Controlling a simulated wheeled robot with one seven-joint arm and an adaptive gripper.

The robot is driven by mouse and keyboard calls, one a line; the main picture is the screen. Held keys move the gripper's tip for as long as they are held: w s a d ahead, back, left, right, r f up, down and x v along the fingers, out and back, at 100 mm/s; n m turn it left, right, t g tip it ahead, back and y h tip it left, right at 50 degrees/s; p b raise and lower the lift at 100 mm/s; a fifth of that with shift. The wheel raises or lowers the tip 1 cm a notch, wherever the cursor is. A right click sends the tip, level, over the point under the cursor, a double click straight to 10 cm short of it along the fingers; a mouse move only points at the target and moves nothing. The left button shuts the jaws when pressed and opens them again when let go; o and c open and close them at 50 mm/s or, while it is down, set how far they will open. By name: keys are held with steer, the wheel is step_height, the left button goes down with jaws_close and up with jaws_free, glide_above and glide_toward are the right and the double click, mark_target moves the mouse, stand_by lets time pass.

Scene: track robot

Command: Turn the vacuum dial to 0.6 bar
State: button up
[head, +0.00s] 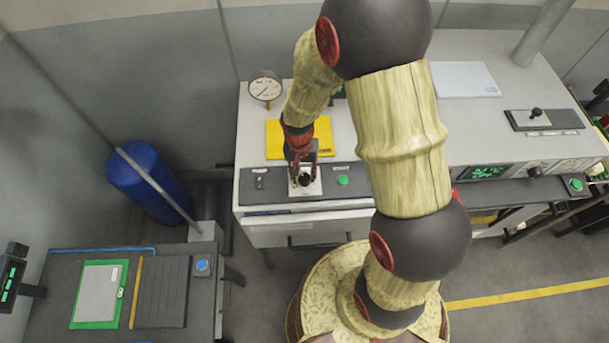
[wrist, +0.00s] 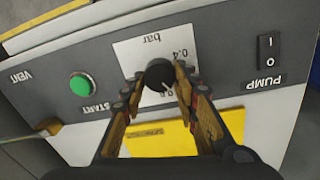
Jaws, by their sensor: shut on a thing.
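The vacuum dial (wrist: 159,73) is a round black knob on a white scale plate (wrist: 134,54) marked "bar" and "0.4". My gripper (wrist: 158,78) has its two fingers on either side of the knob and is shut on it. The scale appears upside down in the wrist view, and part of it is hidden by the knob and fingers. I cannot tell the set value. In the head view my gripper (head: 303,177) is down at the panel, largely covering the dial. A round gauge (head: 265,87) stands behind it; its reading is too small to tell.
A green START button (wrist: 83,86) and a black PUMP switch (wrist: 269,51) flank the dial on the dark panel. A yellow sheet (head: 277,138) lies on the bench top behind. A blue drum (head: 149,182) stands on the floor left of the bench.

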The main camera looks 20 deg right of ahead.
mark_target(302, 177)
steer(key=n+b, duration=0.1)
steer(key=n, duration=0.4)
steer(key=shift+a+n, duration=0.1)
steer(key=shift+n, duration=0.3)
stand_by(0.4)
steer(key=o, duration=1.1)
steer(key=shift+o, duration=0.3)
steer(key=shift+r, duration=0.1)
step_height(302, 177, up, 12)
steer(key=shift+a, duration=0.35)
